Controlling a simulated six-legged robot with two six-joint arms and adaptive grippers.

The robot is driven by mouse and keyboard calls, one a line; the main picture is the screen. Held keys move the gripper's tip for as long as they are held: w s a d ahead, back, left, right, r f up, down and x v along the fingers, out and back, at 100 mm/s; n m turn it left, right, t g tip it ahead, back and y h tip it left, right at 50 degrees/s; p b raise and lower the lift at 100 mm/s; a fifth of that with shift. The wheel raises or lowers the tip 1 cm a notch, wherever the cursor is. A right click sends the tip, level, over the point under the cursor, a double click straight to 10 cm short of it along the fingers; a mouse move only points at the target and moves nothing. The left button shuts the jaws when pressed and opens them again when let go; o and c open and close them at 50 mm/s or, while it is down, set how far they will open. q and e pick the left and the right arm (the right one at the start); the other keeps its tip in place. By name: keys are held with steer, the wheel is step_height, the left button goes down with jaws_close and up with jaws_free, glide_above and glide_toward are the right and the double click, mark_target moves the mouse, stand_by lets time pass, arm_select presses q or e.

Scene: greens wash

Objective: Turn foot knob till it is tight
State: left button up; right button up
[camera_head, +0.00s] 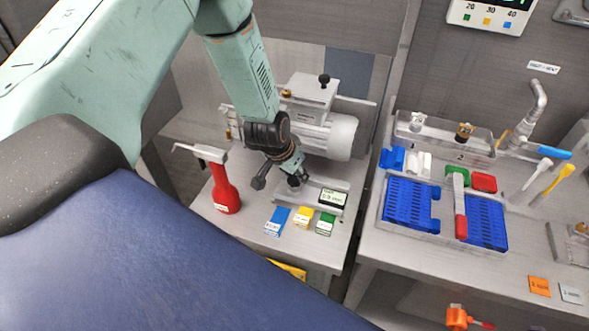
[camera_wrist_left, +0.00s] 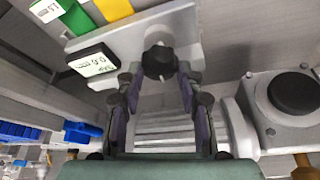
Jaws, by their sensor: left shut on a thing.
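The foot knob is a dark round knob (camera_wrist_left: 160,62) with lobes, on a light metal foot plate (camera_head: 317,194) at the front of the grey motor or pump (camera_head: 325,135). My left gripper (camera_head: 293,180) reaches down to it from above in the head view and largely hides it there. In the left wrist view the two fingers of my left gripper (camera_wrist_left: 156,78) stand on either side of the knob, shut on it. A small digital display (camera_head: 332,197) sits on the plate beside the knob and also shows in the left wrist view (camera_wrist_left: 93,60). My right gripper is not in view.
A bench with blue trays (camera_head: 411,203) and a tap (camera_head: 531,111) is to the right, across a gap.

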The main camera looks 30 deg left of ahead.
arm_select(q)
steer(key=shift+s, duration=0.1)
steer(key=o, duration=1.2)
steer(key=shift+c, duration=0.2)
steer(key=v, duration=1.1)
steer(key=shift+r, duration=0.45)
steer(key=shift+s, duration=0.1)
